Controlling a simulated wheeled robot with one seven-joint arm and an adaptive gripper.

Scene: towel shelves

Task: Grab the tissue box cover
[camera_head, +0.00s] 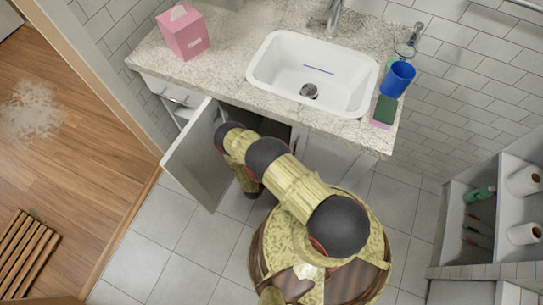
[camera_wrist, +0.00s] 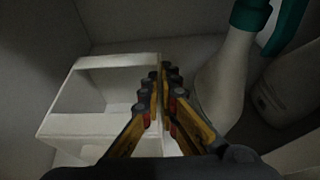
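A white, open-sided box (camera_wrist: 85,128), which looks like the tissue box cover, sits inside the cabinet in the wrist view, left of centre. My gripper (camera_wrist: 161,80) is at its right side, with the fingertips close together along that edge. I cannot tell whether the box's right wall is pinched between the fingers. In the head view my arm reaches into the open cabinet under the sink, and my gripper is hidden there. A pink tissue box (camera_head: 184,33) with a tissue on top stands on the counter's left end.
A spray bottle (camera_wrist: 222,85) with a teal top stands close right of my gripper, with a pale container (camera_wrist: 285,95) beyond it. The open cabinet door (camera_head: 200,160) is left of my arm. The sink counter (camera_head: 225,75) is above. Shelves (camera_head: 487,235) stand at right.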

